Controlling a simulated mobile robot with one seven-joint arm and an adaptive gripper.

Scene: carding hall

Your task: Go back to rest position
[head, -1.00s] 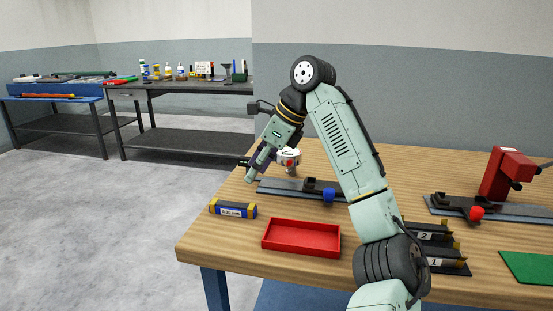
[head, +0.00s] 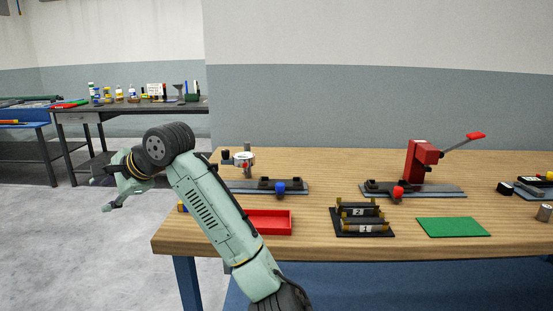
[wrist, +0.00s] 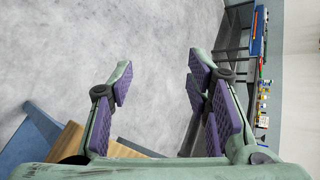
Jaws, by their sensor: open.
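My gripper (wrist: 165,95) is open and empty in the wrist view, its purple pads wide apart with bare grey floor beyond them. In the head view my arm leans to the left and my gripper (head: 108,192) hangs off the left end of the wooden workbench (head: 320,243), over the floor. The pads are hard to make out there. My arm covers part of the red tray (head: 270,222) and most of a small blue and yellow block (head: 182,207) at the bench's left end.
A dark shelf table (head: 130,108) with bottles stands behind left. The floor on the left is clear.

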